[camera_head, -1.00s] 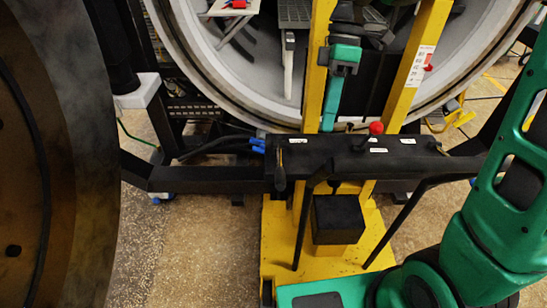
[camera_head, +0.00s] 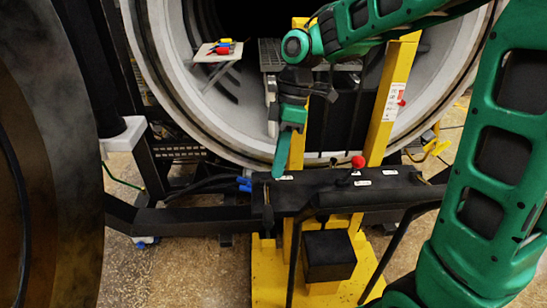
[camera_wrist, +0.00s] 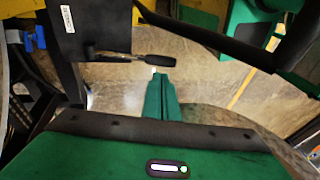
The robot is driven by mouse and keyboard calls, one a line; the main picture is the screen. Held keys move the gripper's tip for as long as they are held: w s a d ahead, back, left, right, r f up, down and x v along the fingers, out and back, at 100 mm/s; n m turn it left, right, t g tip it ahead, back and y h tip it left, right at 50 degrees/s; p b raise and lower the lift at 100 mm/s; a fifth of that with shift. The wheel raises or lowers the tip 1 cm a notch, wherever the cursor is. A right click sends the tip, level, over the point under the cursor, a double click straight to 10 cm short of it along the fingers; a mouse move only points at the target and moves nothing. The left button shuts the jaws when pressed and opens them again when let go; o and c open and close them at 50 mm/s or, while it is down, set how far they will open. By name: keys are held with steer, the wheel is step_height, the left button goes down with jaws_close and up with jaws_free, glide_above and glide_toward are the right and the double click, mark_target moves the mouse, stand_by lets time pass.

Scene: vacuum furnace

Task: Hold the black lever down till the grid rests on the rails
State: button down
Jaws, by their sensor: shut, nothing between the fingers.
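The black lever (camera_head: 267,208) is at the left end of the black control bar, with its grip hanging down in the head view. In the wrist view its dark grip (camera_wrist: 152,60) sticks out sideways from the bar. My gripper (camera_head: 279,172) points down above the bar's left end, shut and empty. In the wrist view its green fingertips (camera_wrist: 160,74) appear close below the grip; contact cannot be told. The grey grid (camera_head: 269,52) is at the furnace mouth, partly hidden by my arm and gripper. Whether it touches the rails cannot be seen.
A red-knobbed lever (camera_head: 358,161) stands on the black control bar (camera_head: 330,195), right of the black lever. Yellow posts (camera_head: 392,95) rise behind it from the yellow base (camera_head: 270,280). A small table (camera_head: 213,53) with coloured items is inside the furnace. The round door (camera_head: 60,200) fills the left.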

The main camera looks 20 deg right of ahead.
mark_target(269, 211)
steer(key=x, duration=0.9)
steer(key=shift+s+f, duration=0.1)
steer(key=shift+f, duration=0.25)
steer(key=shift+a, duration=0.1)
